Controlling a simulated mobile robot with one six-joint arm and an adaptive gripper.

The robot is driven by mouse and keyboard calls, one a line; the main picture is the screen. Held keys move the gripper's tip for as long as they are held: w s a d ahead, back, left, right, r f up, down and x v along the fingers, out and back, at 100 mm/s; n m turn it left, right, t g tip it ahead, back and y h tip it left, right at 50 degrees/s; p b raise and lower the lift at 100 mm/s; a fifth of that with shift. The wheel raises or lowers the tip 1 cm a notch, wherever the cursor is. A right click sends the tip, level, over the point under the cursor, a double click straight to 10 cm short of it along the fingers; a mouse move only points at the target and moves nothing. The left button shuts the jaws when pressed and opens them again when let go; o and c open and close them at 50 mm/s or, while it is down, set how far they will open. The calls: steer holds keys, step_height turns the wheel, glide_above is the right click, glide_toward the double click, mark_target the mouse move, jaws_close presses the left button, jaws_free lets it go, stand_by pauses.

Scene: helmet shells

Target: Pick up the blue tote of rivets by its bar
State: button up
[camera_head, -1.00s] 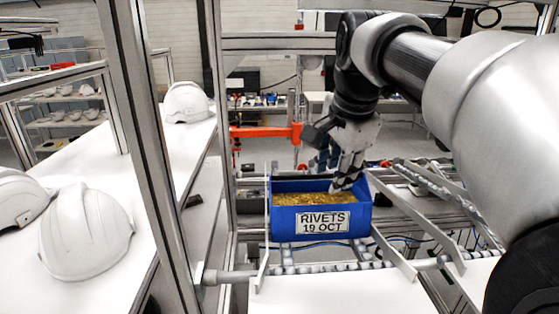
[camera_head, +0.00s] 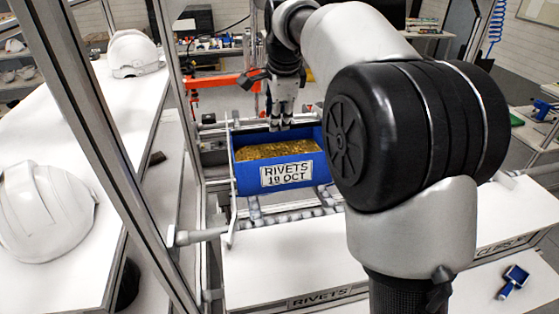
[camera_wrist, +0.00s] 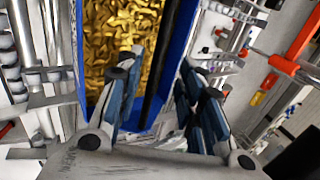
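The blue tote (camera_head: 245,180) of gold-coloured rivets (camera_head: 275,150) sits upright on a roller rack, its "RIVETS 19 OCT" label facing me. My arm hides its right end. My gripper (camera_head: 281,122) points down at the tote's back edge. In the wrist view, my gripper (camera_wrist: 160,62) is open, one finger over the rivets and the other outside the blue wall (camera_wrist: 180,40). A dark bar (camera_wrist: 157,75) runs along that wall between the fingers. I see no grip on it, and cannot tell how deep the fingertips reach.
A metal frame post (camera_head: 120,150) stands left of the tote. White helmet shells (camera_head: 45,210) rest on the left table. An orange clamp (camera_head: 215,82) is behind the tote. A blue-handled tool (camera_head: 513,280) lies at the right front. The white shelf in front of the tote is clear.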

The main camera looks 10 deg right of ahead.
steer(key=x, duration=0.5)
steer(key=shift+d+f+p, duration=0.2)
steer(key=shift+f+p, duration=0.15)
steer(key=shift+p, duration=0.05)
steer(key=shift+s, duration=0.1)
steer(key=shift+c, duration=0.6)
jaws_close()
steer(key=shift+r, duration=0.1)
